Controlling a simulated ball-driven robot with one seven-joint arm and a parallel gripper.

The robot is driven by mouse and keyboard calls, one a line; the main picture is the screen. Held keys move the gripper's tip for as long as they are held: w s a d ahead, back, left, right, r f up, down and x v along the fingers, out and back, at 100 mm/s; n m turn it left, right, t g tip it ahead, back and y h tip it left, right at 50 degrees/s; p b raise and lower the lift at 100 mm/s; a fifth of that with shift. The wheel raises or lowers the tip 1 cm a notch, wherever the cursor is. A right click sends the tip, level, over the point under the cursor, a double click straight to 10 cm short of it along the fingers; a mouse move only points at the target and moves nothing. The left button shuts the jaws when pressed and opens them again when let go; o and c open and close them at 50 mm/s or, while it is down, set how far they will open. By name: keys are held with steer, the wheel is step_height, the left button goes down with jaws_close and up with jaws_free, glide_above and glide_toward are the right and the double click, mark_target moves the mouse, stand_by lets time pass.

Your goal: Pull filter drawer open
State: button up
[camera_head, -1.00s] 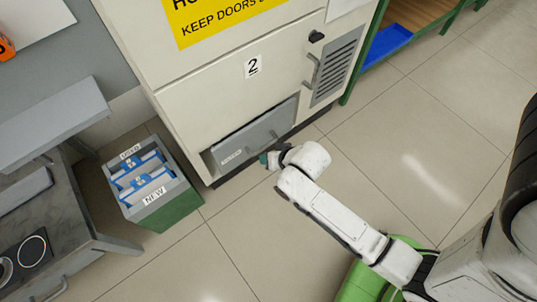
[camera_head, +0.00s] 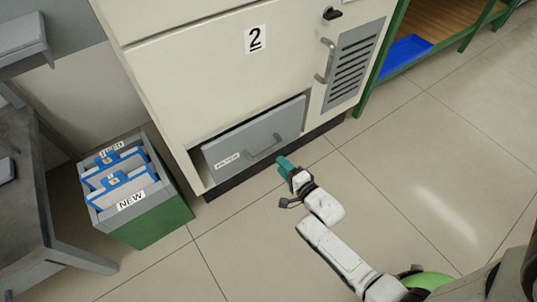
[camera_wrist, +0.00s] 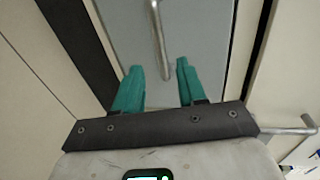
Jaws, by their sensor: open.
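The filter drawer (camera_head: 230,142) is a grey front low in the cream cabinet, with a small label at its left and a bar handle (camera_head: 265,148). A dark gap shows at its left edge; I cannot tell how far it stands out. My gripper (camera_head: 284,163), with teal fingers, is open and empty just in front of the drawer, below and right of the handle. In the wrist view the fingers (camera_wrist: 159,68) are spread, and the handle (camera_wrist: 158,35) runs down the grey front, its near end appearing between them. I see no contact.
A green and grey bin (camera_head: 165,215) labelled NEW, holding blue-framed filters, stands left of the drawer. A grey bench (camera_head: 20,190) is farther left. The cabinet (camera_head: 200,65) has a vent panel with another handle (camera_head: 325,60). The tiled floor in front is clear.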

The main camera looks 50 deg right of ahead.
mark_target(267, 150)
steer(key=b+x, duration=0.3)
steer(key=x, duration=0.6)
steer(key=shift+w+f+b, duration=0.1)
steer(key=shift+w+b, duration=0.2)
steer(key=shift+b, duration=0.05)
steer(key=shift+c, duration=0.3)
jaws_close()
